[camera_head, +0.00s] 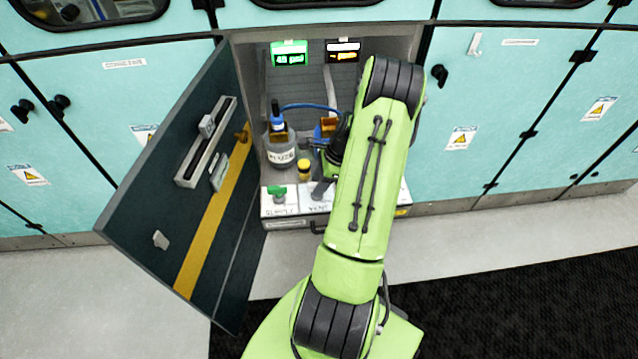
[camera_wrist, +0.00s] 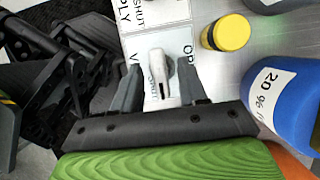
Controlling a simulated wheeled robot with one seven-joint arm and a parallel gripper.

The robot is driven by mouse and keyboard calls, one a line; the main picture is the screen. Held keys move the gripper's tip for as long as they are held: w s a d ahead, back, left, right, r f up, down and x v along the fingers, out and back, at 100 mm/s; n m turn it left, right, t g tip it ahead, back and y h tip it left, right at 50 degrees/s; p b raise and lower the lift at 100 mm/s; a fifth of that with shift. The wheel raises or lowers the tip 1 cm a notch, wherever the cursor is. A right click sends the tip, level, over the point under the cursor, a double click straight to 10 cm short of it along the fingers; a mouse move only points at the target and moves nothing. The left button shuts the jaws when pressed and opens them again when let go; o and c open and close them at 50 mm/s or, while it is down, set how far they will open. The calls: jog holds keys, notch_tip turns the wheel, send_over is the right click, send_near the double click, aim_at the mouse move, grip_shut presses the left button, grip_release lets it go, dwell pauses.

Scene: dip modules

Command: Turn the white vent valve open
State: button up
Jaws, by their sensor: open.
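In the wrist view, the white vent valve's handle (camera_wrist: 158,78) stands on a white labelled panel (camera_wrist: 155,38). My gripper (camera_wrist: 158,88) is open, with one grey finger on each side of the handle. I cannot tell whether either finger touches it. The words around the handle are partly covered by my fingers. In the head view, my arm hides the vent valve and most of my gripper; a grey fingertip (camera_head: 321,189) shows above the panel's front. A green valve handle (camera_head: 277,193) stands on the same panel to the left.
The open cabinet door (camera_head: 170,225) bounds the left. Two displays (camera_head: 289,54) hang at the back, one green reading about 48 psi.

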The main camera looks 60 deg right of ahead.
jog(key=shift+c, duration=0.3)
grip_shut()
jog(key=shift+n, duration=0.4)
jog(key=n+g+y+p, duration=0.1)
jog(key=n+p, duration=0.1)
jog(key=n, duration=0.2)
jog(key=shift+g, duration=0.3)
jog(key=n, duration=0.2)
jog(key=n+g, duration=0.1)
jog(key=n, duration=0.1)
jog(key=shift+w+f+g+y, duration=0.15)
jog(key=shift+g+y, duration=0.15)
jog(key=n+g, duration=0.1)
jog(key=n, duration=0.4)
jog(key=shift+w+g, duration=0.1)
jog(key=shift+g, duration=0.3)
jog(key=shift+w+a+n+g+h+b, duration=0.1)
jog(key=shift+n+g+h+b, duration=0.35)
jog(key=shift+n, duration=1.55)
jog(key=shift+g, duration=0.25)
